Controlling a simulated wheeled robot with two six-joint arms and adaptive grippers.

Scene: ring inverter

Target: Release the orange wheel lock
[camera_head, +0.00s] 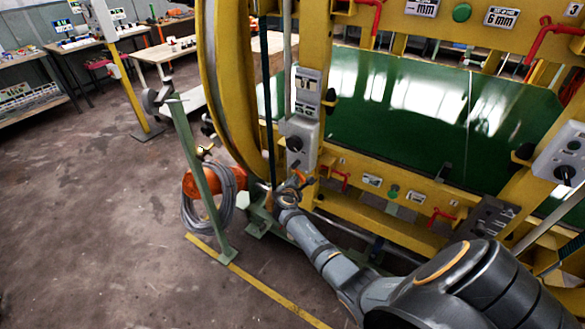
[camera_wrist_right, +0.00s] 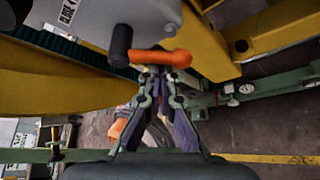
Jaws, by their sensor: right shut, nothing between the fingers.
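An orange lever (camera_wrist_right: 165,57), which looks like the orange wheel lock, lies roughly level across the top of the right wrist view, beneath a grey box and beside a black knob. In the head view a small orange piece (camera_head: 300,175) shows below the grey control box, partly hidden by my wrist. My right gripper (camera_wrist_right: 160,72) is shut and empty, its fingertips right at the lever's lower edge; I cannot tell whether they touch. In the head view the gripper (camera_head: 290,188) is small and partly hidden. My left gripper is not in view.
The grey control box (camera_head: 301,140) with a black knob is fixed to the yellow ring frame (camera_head: 212,80). A green post (camera_head: 200,180) with coiled cable and an orange housing (camera_head: 203,184) stands left of my arm. Green panel (camera_head: 410,100) is behind. Floor at left is open.

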